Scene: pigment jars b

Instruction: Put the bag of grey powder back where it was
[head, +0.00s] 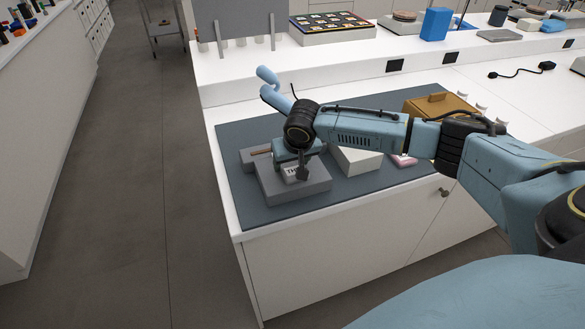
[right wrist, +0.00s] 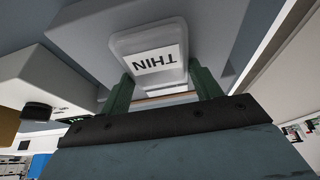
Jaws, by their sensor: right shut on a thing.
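My right gripper (head: 291,166) reaches down over the left part of the dark mat. It is shut on a pale grey packet (head: 292,175) with a white label. In the right wrist view the packet (right wrist: 150,42) has rounded edges and its label reads THIN, upside down. The green fingers of the right gripper (right wrist: 163,82) are on either side of it. The packet is over or on a grey block (head: 310,191); I cannot tell if it touches it. The gripper hides part of the packet. My left gripper is not in view.
The dark mat (head: 232,190) covers the worktop. A pale box (head: 357,161), a pink item (head: 404,161) and a brown lidded box (head: 437,104) stand right of the gripper. A raised shelf (head: 320,82) runs behind. The mat's front edge is bare.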

